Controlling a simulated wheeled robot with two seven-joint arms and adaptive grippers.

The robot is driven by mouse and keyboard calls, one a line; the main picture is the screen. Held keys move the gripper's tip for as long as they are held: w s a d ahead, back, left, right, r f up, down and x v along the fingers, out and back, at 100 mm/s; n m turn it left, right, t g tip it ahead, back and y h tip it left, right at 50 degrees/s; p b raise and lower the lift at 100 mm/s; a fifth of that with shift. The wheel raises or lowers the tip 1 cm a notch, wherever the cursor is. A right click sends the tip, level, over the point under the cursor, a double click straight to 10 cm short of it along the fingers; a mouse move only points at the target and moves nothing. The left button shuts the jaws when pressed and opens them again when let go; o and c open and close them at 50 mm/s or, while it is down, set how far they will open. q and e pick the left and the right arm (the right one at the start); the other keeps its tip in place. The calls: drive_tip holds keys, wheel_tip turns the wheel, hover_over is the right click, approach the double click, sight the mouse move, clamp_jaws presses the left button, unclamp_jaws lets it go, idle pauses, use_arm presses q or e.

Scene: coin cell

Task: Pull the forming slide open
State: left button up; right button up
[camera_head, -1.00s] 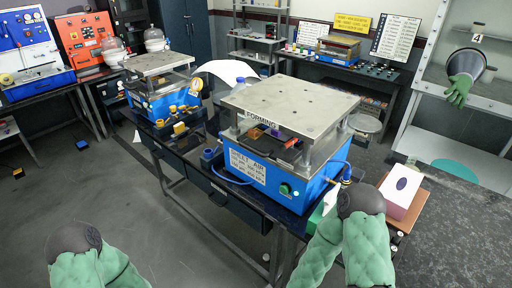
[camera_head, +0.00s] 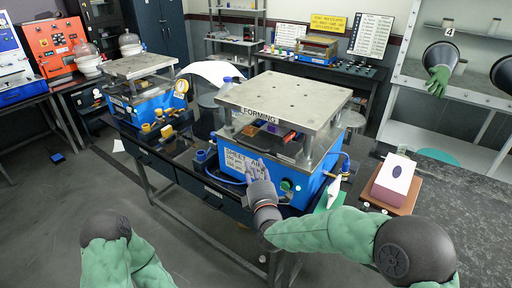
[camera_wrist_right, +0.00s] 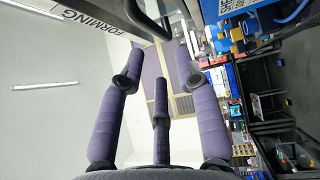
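The forming press (camera_head: 268,150) is a blue box with a thick grey top plate on posts and a "FORMING" label; a green button is on its front. The forming slide (camera_head: 288,148) is the dark plate in the gap under the top plate; how far out it sits is hard to tell. My right gripper (camera_head: 254,164) is in front of the press, fingers pointing up toward the gap. In the right wrist view its purple fingers (camera_wrist_right: 158,75) are spread apart with nothing between them. Contact with the slide cannot be made out. My left gripper is out of view.
A second press (camera_head: 140,92) stands at the left on the same dark bench. A blue-capped bottle (camera_head: 226,88) is behind. A white box (camera_head: 393,175) on a brown board sits at the right. A blue hose (camera_head: 225,181) runs along the press front.

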sight(250, 146)
drive_tip(key=x, duration=0.3)
drive_tip(key=b+x, duration=0.1)
drive_tip(key=x, duration=0.6)
drive_tip(key=shift+w+r, duration=0.35)
drive_tip(key=shift+r, duration=0.05)
clamp_jaws()
